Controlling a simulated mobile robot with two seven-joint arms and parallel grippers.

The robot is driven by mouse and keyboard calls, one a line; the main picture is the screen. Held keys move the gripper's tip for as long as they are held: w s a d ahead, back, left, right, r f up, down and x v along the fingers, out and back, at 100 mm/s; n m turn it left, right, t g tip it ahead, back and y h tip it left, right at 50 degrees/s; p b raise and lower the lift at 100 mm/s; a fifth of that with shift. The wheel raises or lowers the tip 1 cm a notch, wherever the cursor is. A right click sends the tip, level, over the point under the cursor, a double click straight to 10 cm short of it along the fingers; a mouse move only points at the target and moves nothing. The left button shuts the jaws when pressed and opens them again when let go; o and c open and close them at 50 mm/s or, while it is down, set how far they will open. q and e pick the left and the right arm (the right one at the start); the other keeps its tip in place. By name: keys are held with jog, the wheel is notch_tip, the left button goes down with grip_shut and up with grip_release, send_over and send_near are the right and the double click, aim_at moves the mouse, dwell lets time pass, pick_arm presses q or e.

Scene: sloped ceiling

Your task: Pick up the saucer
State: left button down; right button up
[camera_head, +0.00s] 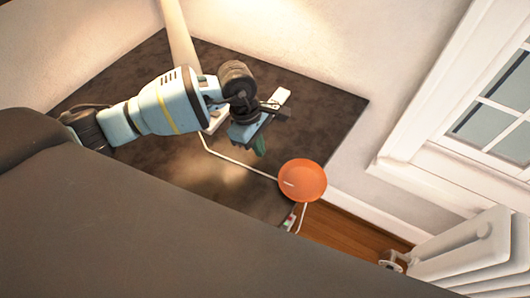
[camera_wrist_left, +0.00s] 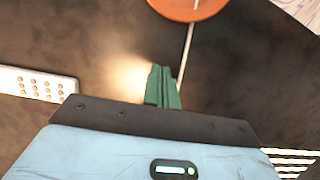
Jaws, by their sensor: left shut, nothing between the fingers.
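The orange saucer (camera_head: 302,181) is round and sits at the right front edge of the dark brown surface in the head view. In the left wrist view, part of the saucer (camera_wrist_left: 187,8) shows at the top edge, cut off by the frame. My left gripper (camera_head: 260,148) is up and to the left of the saucer, apart from it. Its green fingers (camera_wrist_left: 162,88) are closed together with nothing between them. My right gripper is in neither view.
A thin white cord (camera_head: 240,162) runs across the dark surface (camera_head: 330,105) toward the saucer. A white strip with several dots (camera_wrist_left: 38,84) lies left in the wrist view. A white radiator (camera_head: 465,248) and window (camera_head: 490,105) are at the right.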

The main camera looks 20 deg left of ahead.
pick_arm(q)
jog(key=c, duration=2.2)
grip_release()
jog(key=v, duration=0.8)
jog(key=shift+s+d, duration=0.1)
jog(key=shift+d, duration=0.25)
